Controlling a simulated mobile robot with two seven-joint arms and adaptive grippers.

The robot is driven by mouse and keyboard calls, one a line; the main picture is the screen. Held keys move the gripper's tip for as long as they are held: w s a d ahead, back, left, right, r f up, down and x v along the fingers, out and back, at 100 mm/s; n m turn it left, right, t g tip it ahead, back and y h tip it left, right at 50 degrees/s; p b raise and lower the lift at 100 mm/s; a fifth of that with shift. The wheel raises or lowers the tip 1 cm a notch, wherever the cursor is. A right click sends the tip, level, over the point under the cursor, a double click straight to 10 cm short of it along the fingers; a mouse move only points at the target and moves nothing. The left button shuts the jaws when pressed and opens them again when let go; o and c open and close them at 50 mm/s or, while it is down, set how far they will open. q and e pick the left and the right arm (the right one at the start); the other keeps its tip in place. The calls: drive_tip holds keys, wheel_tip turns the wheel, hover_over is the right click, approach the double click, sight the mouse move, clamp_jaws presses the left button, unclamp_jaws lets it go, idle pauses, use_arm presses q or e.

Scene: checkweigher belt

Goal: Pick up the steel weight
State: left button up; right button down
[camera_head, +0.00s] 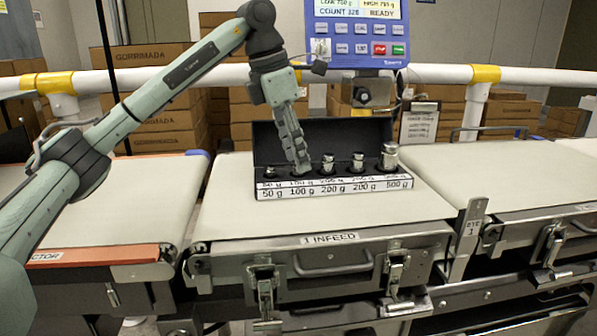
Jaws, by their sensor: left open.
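Several shiny steel weights stand in a row in an open black case (264,145) on the white belt. The front strip is labelled 50 g, 100 g, 200 g, 200 g and 500 g. I see a small weight (269,173) at the 50 g place, two middle ones (328,164) and (358,160), and the largest (390,156) at the right end. My left gripper (303,166) is open, pointing down into the case at the 100 g place. Its fingers hide that place, so I cannot tell whether a weight is between them. My right gripper is not in view.
The infeed belt (225,213) is bare around the case. A blue control display (356,32) stands behind it on a post. White guard rails (440,73) with yellow bands cross behind, before stacked cartons (163,130). Another belt (110,203) lies to the left.

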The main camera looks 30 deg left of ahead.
use_arm(q)
drive_tip(key=shift+w+f, duration=0.1)
drive_tip(key=shift+f, duration=0.4)
clamp_jaws()
drive_tip(key=shift+r, duration=0.1)
